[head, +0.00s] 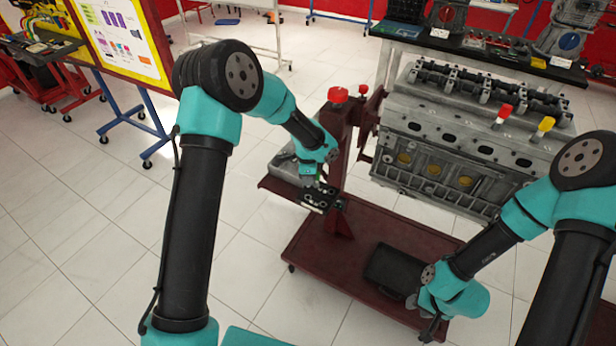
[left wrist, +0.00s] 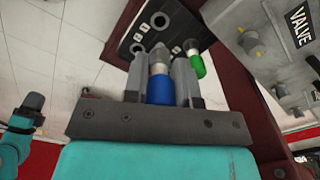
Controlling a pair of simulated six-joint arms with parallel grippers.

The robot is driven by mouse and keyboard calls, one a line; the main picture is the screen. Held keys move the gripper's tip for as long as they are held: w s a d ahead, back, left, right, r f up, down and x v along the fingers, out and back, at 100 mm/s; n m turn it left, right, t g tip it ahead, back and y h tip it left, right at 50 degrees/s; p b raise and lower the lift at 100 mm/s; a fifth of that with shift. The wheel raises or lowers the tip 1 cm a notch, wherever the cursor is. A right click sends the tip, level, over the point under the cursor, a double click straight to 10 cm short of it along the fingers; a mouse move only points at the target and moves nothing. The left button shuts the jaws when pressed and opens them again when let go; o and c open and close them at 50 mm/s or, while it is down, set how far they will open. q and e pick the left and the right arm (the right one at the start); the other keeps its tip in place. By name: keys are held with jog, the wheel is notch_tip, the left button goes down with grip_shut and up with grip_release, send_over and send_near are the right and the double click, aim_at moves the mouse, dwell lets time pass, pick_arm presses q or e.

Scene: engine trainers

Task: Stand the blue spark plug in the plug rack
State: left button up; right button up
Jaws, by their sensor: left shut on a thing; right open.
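The blue spark plug (left wrist: 160,90) is between the fingers of my left gripper (left wrist: 160,72) in the left wrist view. Its pale metal end points at the black plug rack (left wrist: 180,18), close to or at a hole; I cannot tell whether it is inside. A green plug (left wrist: 196,66) stands in the rack just right of the fingers. In the head view my left gripper (head: 309,180) is directly over the rack (head: 327,203), and the blue plug is not clearly visible. My right gripper (head: 430,326) is open and low at the bottom right, beside a black case.
The rack sits on a dark red stand (head: 400,230) left of the large grey engine (head: 440,140). A red plug (head: 504,112) and a yellow plug (head: 545,125) stick up from the engine. The black case (head: 392,272) lies on the stand's base.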

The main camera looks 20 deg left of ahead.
pick_arm(q)
jog(key=shift+f, duration=0.15)
jog(key=shift+f, duration=2.6)
jog(key=shift+f, duration=0.85)
jog(key=o, duration=1)
notch_tip(320, 180, up, 18)
jog(key=shift+f, duration=0.25)
